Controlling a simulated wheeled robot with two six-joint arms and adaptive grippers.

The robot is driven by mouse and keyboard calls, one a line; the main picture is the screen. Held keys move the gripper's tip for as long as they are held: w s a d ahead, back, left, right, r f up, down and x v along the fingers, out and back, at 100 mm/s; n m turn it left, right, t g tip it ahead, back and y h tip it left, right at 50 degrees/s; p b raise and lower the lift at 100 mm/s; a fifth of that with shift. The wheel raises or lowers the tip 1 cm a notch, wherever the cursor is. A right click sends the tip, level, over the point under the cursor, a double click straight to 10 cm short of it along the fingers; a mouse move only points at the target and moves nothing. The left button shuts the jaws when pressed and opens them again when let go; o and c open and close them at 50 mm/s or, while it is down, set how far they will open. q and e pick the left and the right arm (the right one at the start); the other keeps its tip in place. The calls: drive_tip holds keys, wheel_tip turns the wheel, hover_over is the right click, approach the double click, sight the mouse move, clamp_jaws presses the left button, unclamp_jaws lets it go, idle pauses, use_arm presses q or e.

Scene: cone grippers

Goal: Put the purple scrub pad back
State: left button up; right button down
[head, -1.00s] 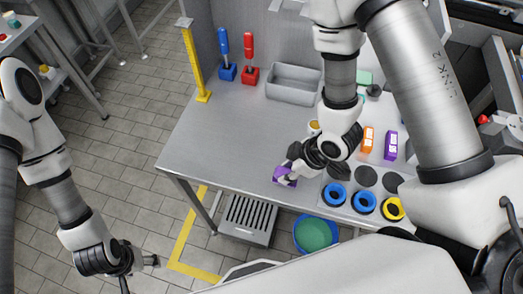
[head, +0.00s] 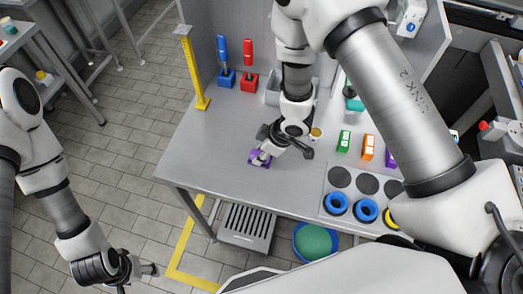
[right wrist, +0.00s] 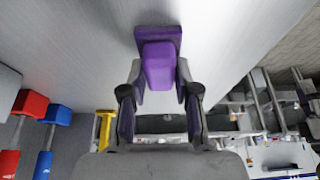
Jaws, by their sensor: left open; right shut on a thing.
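The purple scrub pad (head: 258,158) is in my right gripper (head: 264,154), over the left part of the steel table (head: 225,135). In the right wrist view the pad (right wrist: 158,68) shows a block grip between the two fingers and a wider purple slab beyond them. My right gripper (right wrist: 159,85) is shut on that block. I cannot tell whether the slab touches the table. My left gripper (head: 148,271) is open and empty at the lower left, over the floor and away from the table.
Blue (head: 224,76) and red (head: 249,79) handled tools stand in holders at the back, right of a yellow post (head: 194,75). A grey bin (head: 272,93) is partly hidden by my right arm. Green (head: 344,141) and orange (head: 368,147) blocks and blue rings (head: 336,204) are at the right.

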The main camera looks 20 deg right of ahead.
drive_tip(key=shift+s, duration=0.2)
drive_tip(key=c, duration=1.1)
unclamp_jaws()
drive_tip(key=shift+o, duration=1.2)
drive_tip(key=shift+w+f, duration=0.1)
drive_tip(key=v, duration=1.2)
